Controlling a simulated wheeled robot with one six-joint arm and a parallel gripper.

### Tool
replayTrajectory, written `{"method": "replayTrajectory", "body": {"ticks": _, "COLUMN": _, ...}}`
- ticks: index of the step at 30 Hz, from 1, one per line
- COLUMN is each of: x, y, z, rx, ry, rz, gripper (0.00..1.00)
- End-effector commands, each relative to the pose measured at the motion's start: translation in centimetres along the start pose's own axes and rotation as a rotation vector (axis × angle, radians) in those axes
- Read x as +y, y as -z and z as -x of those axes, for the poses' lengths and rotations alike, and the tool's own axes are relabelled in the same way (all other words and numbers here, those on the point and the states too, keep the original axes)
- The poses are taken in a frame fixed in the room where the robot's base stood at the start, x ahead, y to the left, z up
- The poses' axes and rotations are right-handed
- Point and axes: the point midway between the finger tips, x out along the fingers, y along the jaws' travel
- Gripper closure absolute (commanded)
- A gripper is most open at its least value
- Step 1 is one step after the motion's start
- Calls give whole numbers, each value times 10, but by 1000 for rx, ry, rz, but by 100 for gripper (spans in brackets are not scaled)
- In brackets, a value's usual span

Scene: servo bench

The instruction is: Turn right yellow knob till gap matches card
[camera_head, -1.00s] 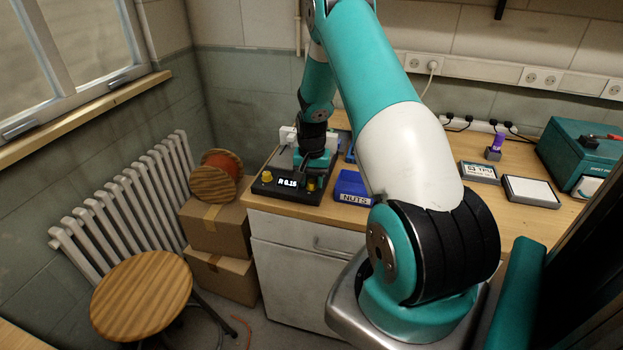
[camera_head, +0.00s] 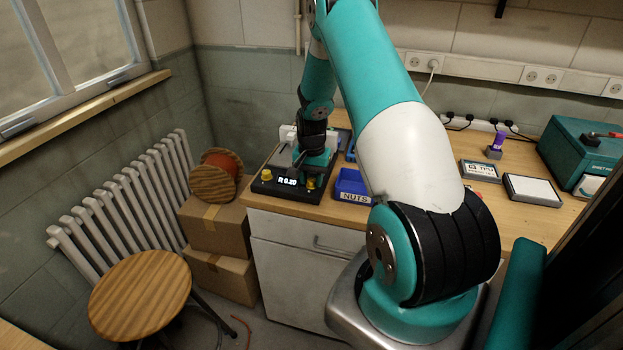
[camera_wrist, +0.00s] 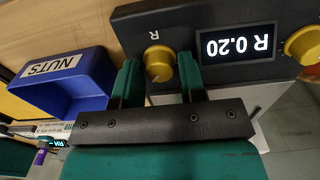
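A dark control box (camera_head: 262,189) stands at the bench's left end, with a yellow knob at each side of a lit display. The display (camera_head: 287,182) reads R 0.20; it shows upside down in the wrist view (camera_wrist: 240,45). The right yellow knob (camera_wrist: 158,64), marked R, sits between the two teal fingers of my gripper (camera_wrist: 160,75). The fingers appear to touch it on both sides. The left yellow knob (camera_head: 267,175) is free. In the head view my gripper is over the box's right part. I cannot make out the gap or identify its card.
A blue NUTS bin (camera_head: 352,187) stands close to the right of the box; it also shows in the wrist view (camera_wrist: 62,82). A TPU-labelled box (camera_head: 479,171), a white-topped tray (camera_head: 532,190) and a teal case (camera_head: 575,150) lie farther right.

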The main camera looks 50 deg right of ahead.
Motion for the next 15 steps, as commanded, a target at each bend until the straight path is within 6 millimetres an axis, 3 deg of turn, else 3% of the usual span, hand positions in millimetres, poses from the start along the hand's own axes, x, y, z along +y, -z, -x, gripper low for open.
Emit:
{"method": "replayTrajectory", "body": {"ticks": 10, "x": 0, "y": 0, "z": 3, "rx": 1, "ry": 1, "rz": 1, "gripper": 60}}
{"method": "replayTrajectory", "body": {"ticks": 15, "x": 0, "y": 1, "z": 26, "rx": 4, "ry": 2, "rz": 1, "gripper": 60}}
